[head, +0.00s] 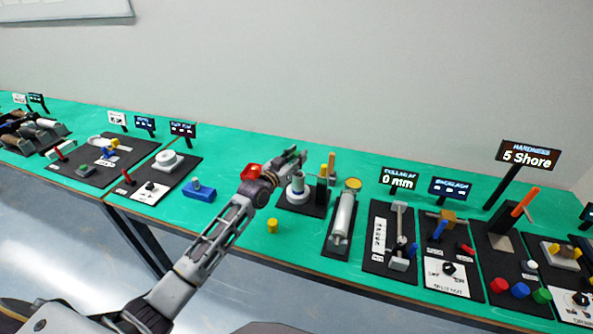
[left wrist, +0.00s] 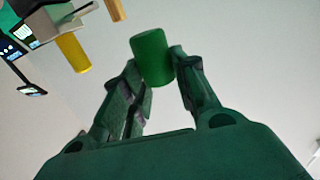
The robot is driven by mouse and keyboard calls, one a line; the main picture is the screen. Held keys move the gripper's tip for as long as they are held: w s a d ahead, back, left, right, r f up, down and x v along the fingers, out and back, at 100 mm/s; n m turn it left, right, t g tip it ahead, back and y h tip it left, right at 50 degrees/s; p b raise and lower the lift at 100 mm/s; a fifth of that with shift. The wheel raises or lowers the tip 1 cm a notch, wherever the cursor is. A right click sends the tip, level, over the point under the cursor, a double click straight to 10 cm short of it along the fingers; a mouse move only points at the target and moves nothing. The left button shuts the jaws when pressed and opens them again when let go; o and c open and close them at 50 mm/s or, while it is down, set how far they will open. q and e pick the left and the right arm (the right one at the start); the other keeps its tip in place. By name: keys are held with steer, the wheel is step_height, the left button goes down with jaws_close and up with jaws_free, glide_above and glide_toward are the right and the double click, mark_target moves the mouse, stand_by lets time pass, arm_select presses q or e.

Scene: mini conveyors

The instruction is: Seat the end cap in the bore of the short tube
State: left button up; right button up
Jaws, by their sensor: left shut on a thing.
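My left gripper (head: 295,158) reaches in from the left above the table, near a station with a white ring-like part (head: 298,189). In the left wrist view the gripper (left wrist: 160,65) is shut on a green cylinder (left wrist: 152,57), held between the fingertips. I cannot tell for sure whether this is the end cap or the short tube. In the head view the held piece is not clear. A small yellow cylinder (head: 272,226) stands on the green table in front of the arm. No open bore can be made out. My right gripper is not in view.
A red part (head: 250,172) shows behind my left arm, with a blue block (head: 199,190) to its left. A long clear cylinder with a yellow end (head: 342,217) lies on a black plate to the right. Several stations with signs line the green table (head: 225,222).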

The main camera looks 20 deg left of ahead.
mark_target(295, 177)
arm_select(q)
steer(key=shift+f, duration=1.05)
steer(key=shift+f, duration=1.85)
steer(key=shift+f, duration=0.1)
steer(key=o, duration=0.8)
steer(key=shift+s+a, duration=0.15)
steer(key=shift+s, duration=0.25)
steer(key=shift+b+v, duration=0.3)
steer(key=shift+v, duration=5.3)
